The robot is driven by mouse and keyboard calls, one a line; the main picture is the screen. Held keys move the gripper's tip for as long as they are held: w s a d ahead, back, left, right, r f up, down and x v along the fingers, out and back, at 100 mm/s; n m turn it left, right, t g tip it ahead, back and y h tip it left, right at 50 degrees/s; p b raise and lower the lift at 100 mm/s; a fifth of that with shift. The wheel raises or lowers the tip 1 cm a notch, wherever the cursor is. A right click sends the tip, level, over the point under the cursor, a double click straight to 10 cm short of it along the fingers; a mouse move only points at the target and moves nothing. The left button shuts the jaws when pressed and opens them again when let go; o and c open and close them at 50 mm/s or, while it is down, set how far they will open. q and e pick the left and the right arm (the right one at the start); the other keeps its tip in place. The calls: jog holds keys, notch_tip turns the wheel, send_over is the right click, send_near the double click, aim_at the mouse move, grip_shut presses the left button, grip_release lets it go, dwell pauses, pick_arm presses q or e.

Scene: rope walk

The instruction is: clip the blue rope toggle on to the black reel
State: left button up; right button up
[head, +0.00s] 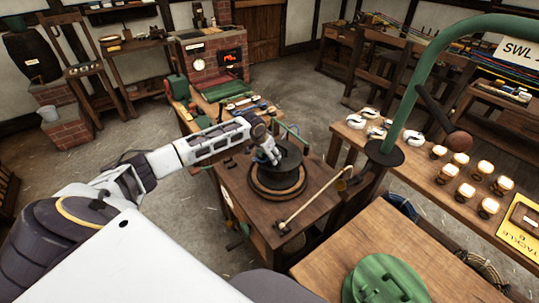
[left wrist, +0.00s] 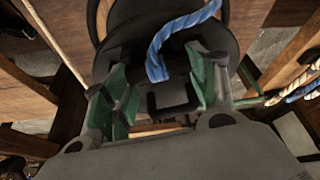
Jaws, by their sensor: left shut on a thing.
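The black reel (head: 289,177) sits on a round wooden base on the wooden bench. My left gripper (head: 275,157) is at the reel's upper left side, pointing down towards it. In the left wrist view the dark reel (left wrist: 120,38) fills the top middle, beyond the fingers. A blue and white rope (left wrist: 165,42) curves over the reel and runs down between the fingers of my left gripper (left wrist: 160,88), which is shut on its toggle end. The toggle is dark and shadowed there, so I cannot tell whether it touches the reel. My right gripper is not in view.
A thin pale wooden rod (head: 308,203) slants up beside the reel on its right. A green curved post (head: 403,105) stands to the right. A shelf with several white-topped jars (head: 460,160) runs along the right side. A green round piece (head: 384,281) lies at the front.

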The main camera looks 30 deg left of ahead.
pick_arm(q)
jog(key=shift+f, duration=0.1)
jog(key=o, duration=0.9)
jog(key=shift+r+p, duration=1.2)
jog(key=shift+p, duration=0.15)
jog(key=shift+r+p, duration=1.05)
jog(key=shift+r, duration=1.25)
